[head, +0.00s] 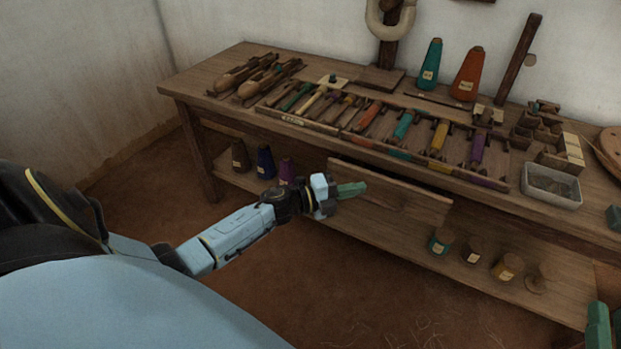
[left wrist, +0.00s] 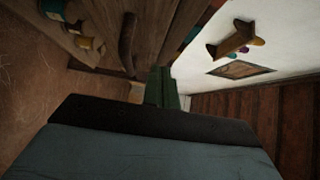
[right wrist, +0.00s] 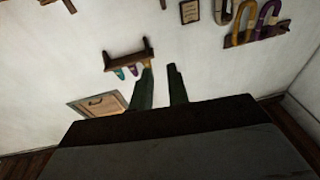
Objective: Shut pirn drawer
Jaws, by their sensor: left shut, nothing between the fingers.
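The pirn drawer (head: 415,199) is under the front edge of the wooden bench. Its plain wooden front seems to stand out from the bench, but I cannot tell how far. My left gripper (head: 352,189) is shut and empty, its green fingers at the left part of the drawer front. I cannot tell whether they touch it. In the left wrist view the fingers (left wrist: 161,88) are together, close to a wooden face with a dark curved bar (left wrist: 128,42). My right gripper (right wrist: 164,88) is open and empty, facing a wall; its green fingers also show at the head view's lower right.
Bobbins and tools fill the bench top (head: 235,60). A clear tray (head: 551,186) sits at its front right. The floor in front is clear.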

